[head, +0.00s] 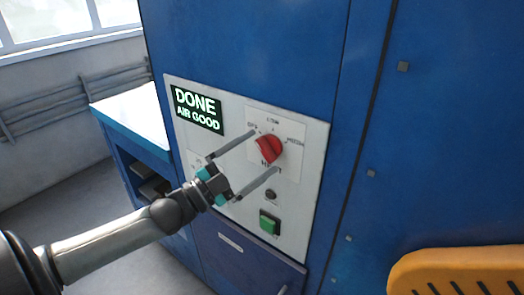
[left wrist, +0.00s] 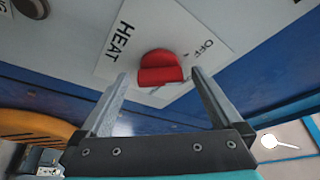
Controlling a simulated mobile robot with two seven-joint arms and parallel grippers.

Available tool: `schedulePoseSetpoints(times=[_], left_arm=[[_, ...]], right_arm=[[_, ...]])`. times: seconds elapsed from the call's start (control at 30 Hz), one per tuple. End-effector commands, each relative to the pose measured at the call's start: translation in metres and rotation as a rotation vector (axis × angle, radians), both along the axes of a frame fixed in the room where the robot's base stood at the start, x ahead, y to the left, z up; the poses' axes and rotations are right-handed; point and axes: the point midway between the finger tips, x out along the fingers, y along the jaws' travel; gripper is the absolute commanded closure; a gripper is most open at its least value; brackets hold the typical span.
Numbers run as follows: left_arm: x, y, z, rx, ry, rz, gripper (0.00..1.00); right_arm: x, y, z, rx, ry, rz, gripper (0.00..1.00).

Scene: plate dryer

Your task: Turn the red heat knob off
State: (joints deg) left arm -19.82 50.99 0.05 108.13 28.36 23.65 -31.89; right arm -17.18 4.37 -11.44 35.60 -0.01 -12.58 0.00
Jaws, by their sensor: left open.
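The red heat knob (head: 268,150) sits on a white label marked OFF, LOW, what looks like MEDIUM, and HEAT, on the light control panel (head: 297,214). I cannot tell for sure which mark it points at. My left gripper (head: 263,152) is open, with one finger above-left of the knob and one below-right in the head view. In the left wrist view the knob (left wrist: 160,67) lies between and just beyond the fingertips of the left gripper (left wrist: 160,74), with gaps at both sides. The OFF mark shows to its upper right there. My right gripper is not in view.
A lit display (head: 198,109) reads DONE, AIR GOOD. Below the knob are a small dark round part (head: 271,195) and a green button (head: 269,222). The blue cabinet (head: 250,40) surrounds the panel. An orange slotted piece (head: 455,272) is at lower right.

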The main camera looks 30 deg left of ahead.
Motion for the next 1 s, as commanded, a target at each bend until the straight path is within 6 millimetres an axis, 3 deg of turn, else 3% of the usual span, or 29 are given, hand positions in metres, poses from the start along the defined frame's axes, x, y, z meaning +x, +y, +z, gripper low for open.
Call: schedulePoseSetpoints(times=[0.23,0.63,1.0], left_arm=[[0.015,-0.006,0.004,0.001,0.0,0.0,0.0],[0.018,-0.007,0.005,0.0,0.001,0.001,0.01],[0.017,-0.007,0.005,0.0,0.0,0.0,0.43]], right_arm=[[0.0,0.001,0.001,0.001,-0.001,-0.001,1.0],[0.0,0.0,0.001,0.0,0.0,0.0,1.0],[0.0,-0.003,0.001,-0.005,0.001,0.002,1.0]])
